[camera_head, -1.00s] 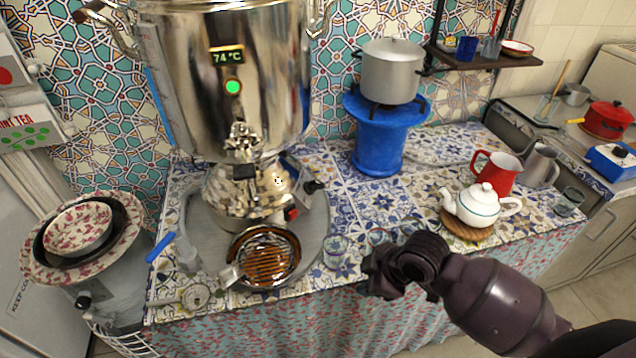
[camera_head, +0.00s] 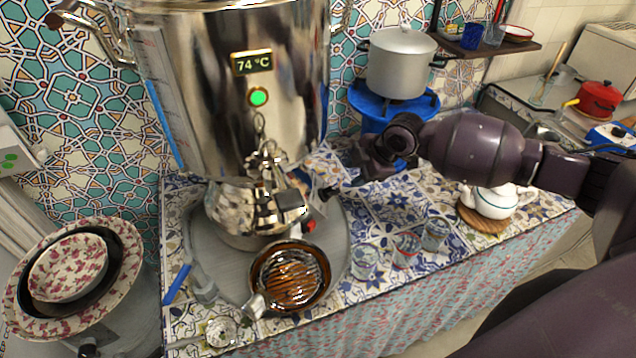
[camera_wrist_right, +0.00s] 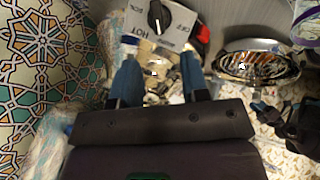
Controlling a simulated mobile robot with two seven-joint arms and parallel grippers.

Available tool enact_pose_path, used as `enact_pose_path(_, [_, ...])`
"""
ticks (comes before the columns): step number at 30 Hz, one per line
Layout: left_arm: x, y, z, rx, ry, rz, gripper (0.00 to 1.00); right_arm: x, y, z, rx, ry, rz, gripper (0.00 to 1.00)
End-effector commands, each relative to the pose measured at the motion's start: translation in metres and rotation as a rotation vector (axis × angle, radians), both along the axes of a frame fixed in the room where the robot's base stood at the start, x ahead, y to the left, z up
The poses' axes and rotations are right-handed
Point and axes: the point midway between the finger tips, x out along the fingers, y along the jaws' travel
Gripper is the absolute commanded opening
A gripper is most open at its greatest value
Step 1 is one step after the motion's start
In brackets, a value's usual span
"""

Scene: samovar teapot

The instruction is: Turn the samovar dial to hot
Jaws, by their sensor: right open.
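The samovar (camera_head: 235,110) is a tall shiny steel urn with a green-lit button and a display reading 74 °C. Its dial (camera_wrist_right: 158,16) is a black knob on a pale plate in the right wrist view, with printed labels including HOT and OFF. I cannot tell for certain which label the knob points to. My right gripper (camera_head: 330,188) is beside the samovar's lower body, to the right of its tap (camera_head: 268,175). In the right wrist view its blue-padded fingers (camera_wrist_right: 158,78) are apart and empty, with the dial beyond their tips. My left gripper is not visible.
An amber ribbed dish (camera_head: 290,278) sits below the tap on the grey round tray (camera_head: 338,265). Several small glasses (camera_head: 365,262) stand to its right. A white teapot (camera_head: 492,200) rests under my right arm. A grey pot (camera_head: 400,62) sits on a blue stand (camera_head: 425,103).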

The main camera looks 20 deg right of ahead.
Motion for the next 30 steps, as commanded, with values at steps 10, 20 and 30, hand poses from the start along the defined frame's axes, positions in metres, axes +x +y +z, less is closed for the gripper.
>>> enact_pose_path(10, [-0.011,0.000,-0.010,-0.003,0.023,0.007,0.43,0.012,0.008,-0.023,0.000,0.001,0.000,0.41])
enact_pose_path(20, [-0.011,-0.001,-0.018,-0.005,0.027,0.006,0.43,0.035,0.025,-0.070,0.000,0.001,-0.001,0.41])
enact_pose_path(30, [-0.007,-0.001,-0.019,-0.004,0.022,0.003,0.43,0.046,0.033,-0.091,-0.002,-0.001,0.000,0.41])
